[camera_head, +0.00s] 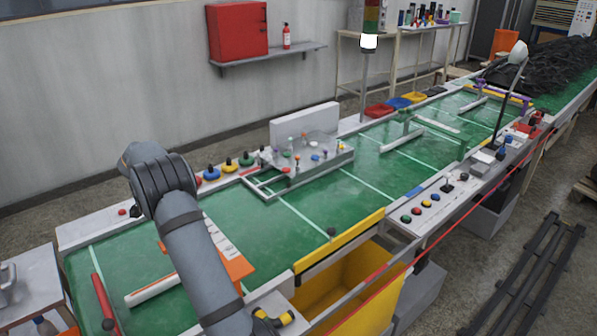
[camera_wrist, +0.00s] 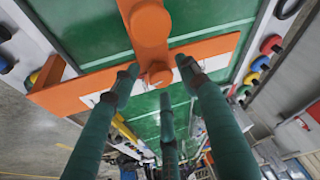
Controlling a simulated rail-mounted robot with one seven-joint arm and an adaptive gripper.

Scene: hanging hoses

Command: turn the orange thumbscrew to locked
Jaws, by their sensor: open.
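In the wrist view, an orange part with a rounded head (camera_wrist: 150,24) and a smaller round orange end (camera_wrist: 157,73) lies over an orange-edged board with a white strip (camera_wrist: 60,97). I take this orange part to be the thumbscrew, but its locked mark cannot be made out. My gripper (camera_wrist: 158,66) has its green fingers spread on both sides of the small round end. Whether they touch it I cannot tell. In the head view the board (camera_head: 238,266) shows beside my grey arm, which hides part of it. The gripper and the orange part are not discernible there.
A green conveyor belt (camera_head: 300,222) runs to the far right. A grey fixture with small coloured pieces (camera_head: 312,152) stands mid-belt. Coloured push buttons (camera_head: 228,163) line the back edge. A yellow bin (camera_head: 345,280) sits below the front edge.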

